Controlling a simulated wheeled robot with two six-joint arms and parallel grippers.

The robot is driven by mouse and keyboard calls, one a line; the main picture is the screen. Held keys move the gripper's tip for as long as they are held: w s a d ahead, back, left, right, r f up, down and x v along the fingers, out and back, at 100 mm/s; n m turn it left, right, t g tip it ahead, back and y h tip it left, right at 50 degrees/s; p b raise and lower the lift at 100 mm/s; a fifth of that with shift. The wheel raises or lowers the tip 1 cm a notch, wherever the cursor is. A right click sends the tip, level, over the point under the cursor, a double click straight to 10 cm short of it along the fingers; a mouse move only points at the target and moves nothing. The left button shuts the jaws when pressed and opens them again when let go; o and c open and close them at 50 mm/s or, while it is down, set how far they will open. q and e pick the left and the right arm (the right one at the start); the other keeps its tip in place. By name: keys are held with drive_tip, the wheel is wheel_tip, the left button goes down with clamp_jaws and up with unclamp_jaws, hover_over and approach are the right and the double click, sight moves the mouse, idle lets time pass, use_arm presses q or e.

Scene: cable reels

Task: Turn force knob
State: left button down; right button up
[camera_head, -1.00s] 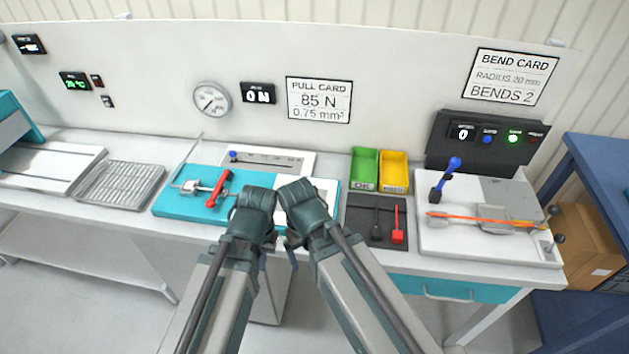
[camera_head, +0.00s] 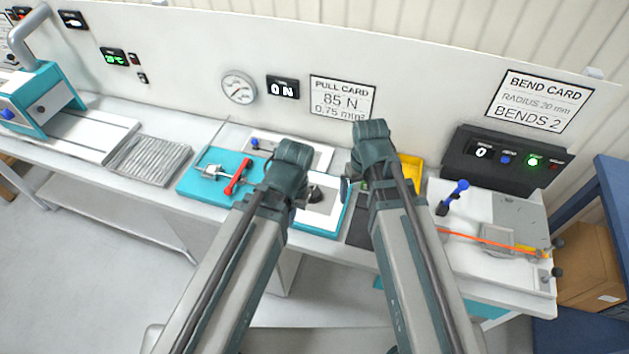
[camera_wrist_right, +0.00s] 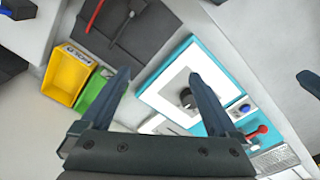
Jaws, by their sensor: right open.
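A dark round knob (camera_head: 316,193) stands on the white plate of the teal pull tester (camera_head: 320,232), between my two arms. In the right wrist view the knob (camera_wrist_right: 186,98) sits upright on the white plate. My right gripper (camera_head: 347,188) is mostly hidden behind its own wrist in the head view. In the right wrist view (camera_wrist_right: 158,75) its two fingers are apart with nothing held, and the knob shows between them, lower than the tips. My left wrist is left of the knob; its gripper (camera_head: 299,203) is mostly hidden, so its jaws cannot be read.
A red lever (camera_head: 238,176) and a blue slider knob (camera_head: 255,143) are left of the plate. Yellow (camera_wrist_right: 67,75) and green bins and a dark tool tray (camera_wrist_right: 120,25) lie beside it. The bend tester (camera_head: 480,265) is at right. The gauge display reads 0 N.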

drive_tip(key=w+a+r+n, duration=0.2)
drive_tip(key=w+a+n, duration=0.1)
drive_tip(key=w+n, duration=0.15)
use_arm(q)
wheel_tip(320, 180, up, 2)
drive_tip(key=shift+r+p, duration=0.1)
drive_tip(key=shift+p, duration=0.25)
use_arm(e)
drive_tip(key=n, duration=0.6)
hover_over(313, 192)
use_arm(q)
wheel_tip(313, 192, down, 14)
drive_tip(key=b, duration=1.4)
use_arm(e)
wheel_tip(313, 192, down, 14)
drive_tip(key=shift+r, duration=0.1)
use_arm(q)
drive_tip(key=shift+r, duration=0.1)
use_arm(e)
drive_tip(key=c, duration=1.4)
